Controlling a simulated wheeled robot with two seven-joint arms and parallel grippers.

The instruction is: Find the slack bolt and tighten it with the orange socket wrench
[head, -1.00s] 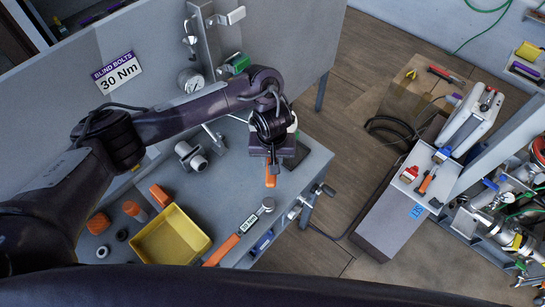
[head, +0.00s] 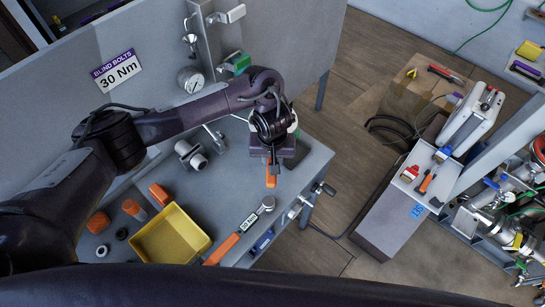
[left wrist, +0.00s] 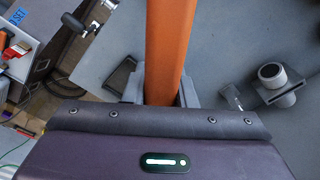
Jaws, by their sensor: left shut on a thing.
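My left gripper (head: 272,170) is over the grey bench, shut on an orange bar-shaped handle, whose lower end shows below the jaws. In the left wrist view, the orange handle (left wrist: 167,45) runs from the top edge down between the two fingers (left wrist: 162,92). I take it for the orange socket wrench; its socket end is hidden. A second tool, an orange-handled wrench (head: 223,248) with a white label and metal head, lies on the bench. I cannot make out which bolt is slack. My right gripper is not in view.
A yellow tray (head: 205,246) stands on the bench beside orange pieces (head: 158,194) and dark rings. A grey pipe fitting (head: 190,153) is behind it. An upright panel carries a "BLIND BOLTS 30 Nm" sign (head: 117,71) and a gauge (head: 190,80).

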